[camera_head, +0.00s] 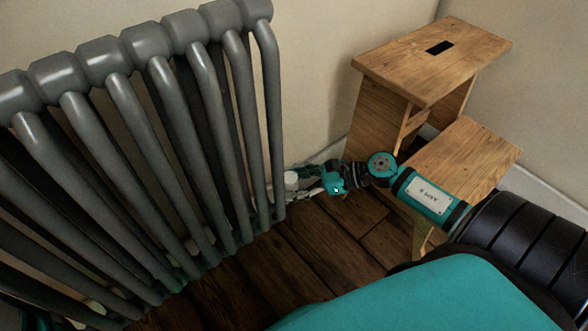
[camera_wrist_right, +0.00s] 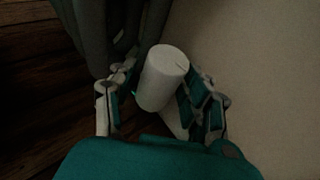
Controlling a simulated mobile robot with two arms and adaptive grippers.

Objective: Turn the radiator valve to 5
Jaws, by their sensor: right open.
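The radiator valve (camera_head: 291,181) is a small white cylinder low at the right end of the grey radiator (camera_head: 190,60). In the right wrist view the white valve knob (camera_wrist_right: 163,78) stands between the fingers, with a thin dark mark on its top; no numbers can be read. My right gripper (camera_head: 304,184) reaches in from the right, low near the floor. It is open around the knob in the wrist view (camera_wrist_right: 160,100), and whether a finger touches it I cannot tell. My left gripper is not clearly in view.
A wooden step stool (camera_head: 430,60) stands to the right of the radiator, behind and close beside my right arm. The beige wall (camera_head: 320,60) is behind the valve. The dark wooden floor (camera_head: 300,250) below is clear in front of the radiator.

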